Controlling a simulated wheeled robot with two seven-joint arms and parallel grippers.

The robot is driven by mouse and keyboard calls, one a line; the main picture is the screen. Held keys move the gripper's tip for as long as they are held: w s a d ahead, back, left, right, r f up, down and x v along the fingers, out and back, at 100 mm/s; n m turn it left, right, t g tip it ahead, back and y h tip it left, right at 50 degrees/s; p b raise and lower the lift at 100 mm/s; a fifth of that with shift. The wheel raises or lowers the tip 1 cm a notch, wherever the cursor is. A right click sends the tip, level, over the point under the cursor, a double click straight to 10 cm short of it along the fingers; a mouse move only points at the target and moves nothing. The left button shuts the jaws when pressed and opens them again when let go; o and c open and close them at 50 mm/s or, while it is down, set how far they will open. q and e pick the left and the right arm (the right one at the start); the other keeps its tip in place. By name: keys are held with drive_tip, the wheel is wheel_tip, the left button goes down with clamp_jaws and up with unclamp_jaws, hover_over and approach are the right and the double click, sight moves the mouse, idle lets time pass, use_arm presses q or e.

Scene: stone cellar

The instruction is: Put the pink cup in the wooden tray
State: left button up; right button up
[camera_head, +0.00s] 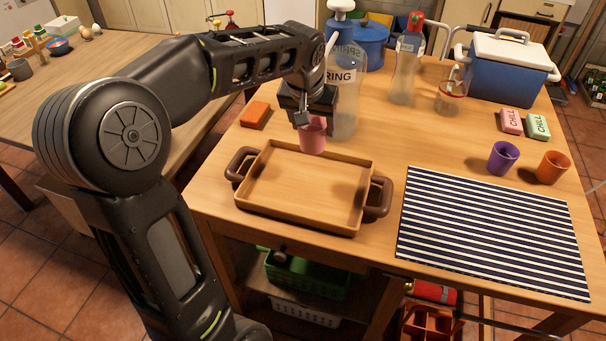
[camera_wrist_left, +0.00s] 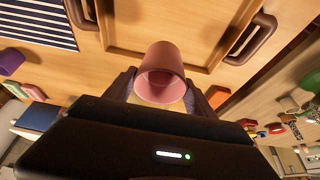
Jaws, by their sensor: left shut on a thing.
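The pink cup (camera_head: 312,137) is held in my left gripper (camera_head: 306,119), which is shut on it. In the head view the cup hangs over the far edge of the wooden tray. The left wrist view shows the pink cup (camera_wrist_left: 162,72) between the two dark fingers (camera_wrist_left: 160,92), its open rim towards the camera. The wooden tray (camera_head: 290,221) is shallow and empty, with a brown handle at each end; part of it also shows in the left wrist view (camera_wrist_left: 118,50). My right gripper is in neither view.
A striped mat (camera_head: 490,232) lies right of the tray. A purple cup (camera_head: 502,158) and an orange cup (camera_head: 552,167) stand behind it. An orange block (camera_head: 255,115) lies behind the tray. A large clear bottle (camera_head: 345,100) stands close behind the gripper. A blue cooler (camera_head: 505,75) is at the back right.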

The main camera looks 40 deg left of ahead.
sight(312, 145)
use_arm(q)
drive_tip(key=shift+s+a+f, duration=0.1)
drive_tip(key=shift+f, duration=0.35)
wheel_tip(312, 145, down, 5)
drive_tip(key=shift+f, duration=0.2)
drive_tip(key=shift+f, duration=1.85)
drive_tip(key=shift+f, duration=0.15)
drive_tip(key=o, duration=1.3)
